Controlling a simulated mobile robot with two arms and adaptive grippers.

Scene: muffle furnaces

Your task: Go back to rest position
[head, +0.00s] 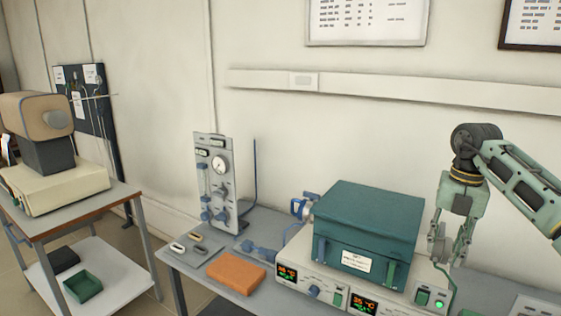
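My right gripper (449,252) hangs pointing down at the right, beside the right side of the teal furnace (367,225). Its fingers look apart with nothing between them. The fingertips show in front of the right part of the furnace's pale control base (318,284); I cannot tell whether they touch it. The furnace's teal upper box appears closed. Two lit displays and a green light show on the base. My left gripper is not in view.
A gas panel with a gauge (216,180) stands left of the furnace on the grey bench. A separate cart (119,194) at the left holds a beige device (60,188). The wall behind carries a rail (400,91).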

